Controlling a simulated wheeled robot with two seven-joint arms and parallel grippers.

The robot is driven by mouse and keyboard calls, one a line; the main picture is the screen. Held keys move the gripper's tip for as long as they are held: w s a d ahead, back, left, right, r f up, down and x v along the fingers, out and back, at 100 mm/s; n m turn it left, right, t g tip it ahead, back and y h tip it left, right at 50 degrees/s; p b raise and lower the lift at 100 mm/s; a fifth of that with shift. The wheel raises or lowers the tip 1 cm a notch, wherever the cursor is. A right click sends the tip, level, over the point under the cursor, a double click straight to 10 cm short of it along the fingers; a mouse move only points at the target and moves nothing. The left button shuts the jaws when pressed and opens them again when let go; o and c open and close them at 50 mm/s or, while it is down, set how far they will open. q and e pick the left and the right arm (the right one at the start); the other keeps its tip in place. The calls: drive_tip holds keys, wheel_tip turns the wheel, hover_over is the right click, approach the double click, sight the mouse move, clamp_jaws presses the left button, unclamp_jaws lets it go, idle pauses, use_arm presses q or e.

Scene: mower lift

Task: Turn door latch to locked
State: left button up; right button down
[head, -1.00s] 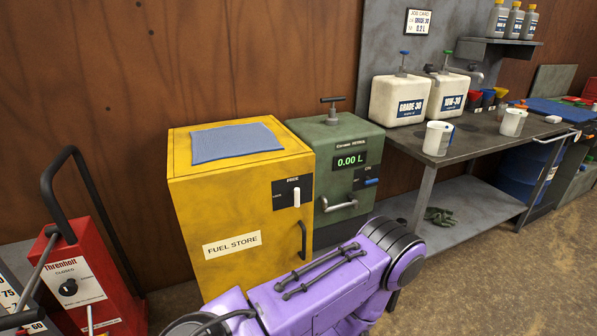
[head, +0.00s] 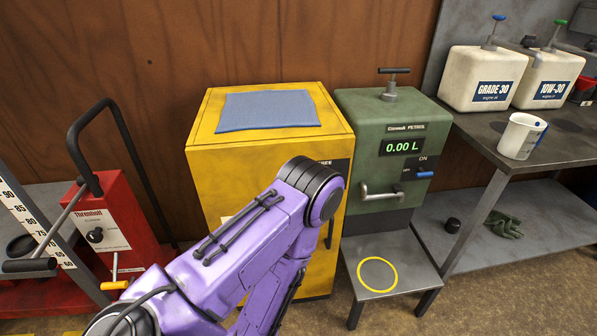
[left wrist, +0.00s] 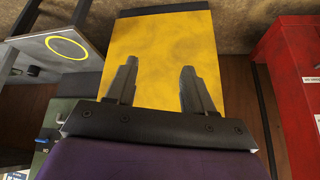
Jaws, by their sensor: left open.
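The yellow fuel store cabinet (head: 205,170) stands in the middle of the head view. My purple left arm crosses its door and hides most of the latch and label. No latch shows there. My right gripper is not in view.
The green petrol dispenser (head: 362,160) stands close at the cabinet's right, with a grey stand (head: 408,268) below it. The red Threnholt unit (head: 132,222) with a black handle is at the left. A blue cloth (head: 267,111) lies on the cabinet. A workbench (head: 478,143) is at right.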

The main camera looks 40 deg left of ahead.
use_arm(q)
drive_tip(key=w+a+r+m+t+y, duration=0.1)
drive_tip(key=w+a+r+m+t, duration=0.15)
drive_tip(key=w+r+t, duration=0.8)
drive_tip(key=w+a+r+t+b, duration=0.1)
drive_tip(key=w+r+t, duration=0.1)
drive_tip(key=w+r, duration=1.15)
drive_tip(key=a+r+p+x, duration=0.1)
drive_tip(key=x, duration=0.8)
drive_tip(key=shift+s+r, duration=0.2)
drive_tip(key=shift+r, duration=0.15)
drive_tip(key=shift+m, duration=0.25)
clamp_jaws()
